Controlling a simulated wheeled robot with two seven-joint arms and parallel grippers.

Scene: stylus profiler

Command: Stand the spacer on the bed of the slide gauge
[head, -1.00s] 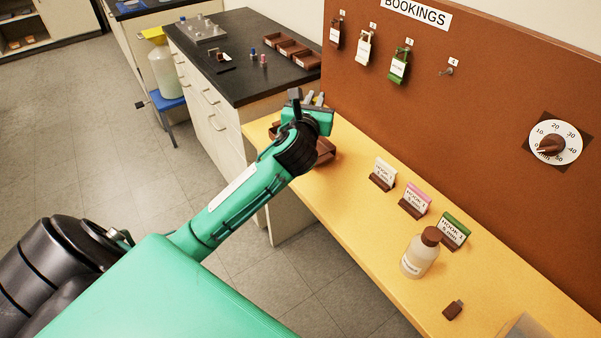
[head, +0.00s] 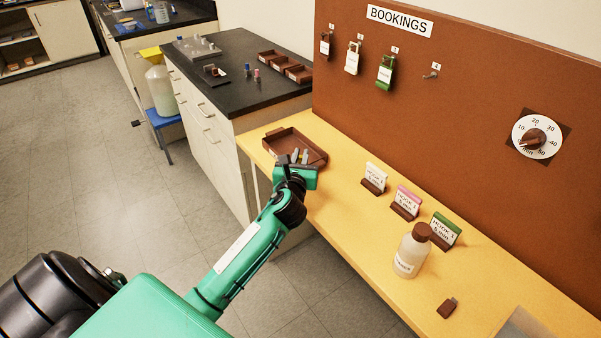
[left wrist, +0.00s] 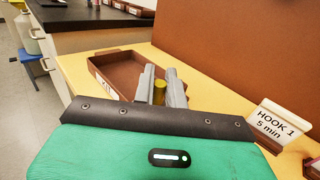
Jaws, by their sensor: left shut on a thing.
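My left gripper (head: 299,157) is above the yellow shelf, by the near right side of a brown tray. In the left wrist view its two grey fingers (left wrist: 161,86) are shut on a short yellow, brass-like cylinder (left wrist: 159,92), which looks like the spacer. The cylinder stands clear of the tray, between the fingertips. A small dark device (head: 213,71) on the black bench may be the slide gauge, but it is too small to tell. My right gripper is not in view.
The brown tray (head: 315,150) lies on the yellow shelf (head: 345,213). Sign cards, including a white card (head: 374,176), and a bottle (head: 411,252) stand further right. The black bench (head: 262,92) holds small trays and coloured pegs. Grey floor (head: 110,220) is open at left.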

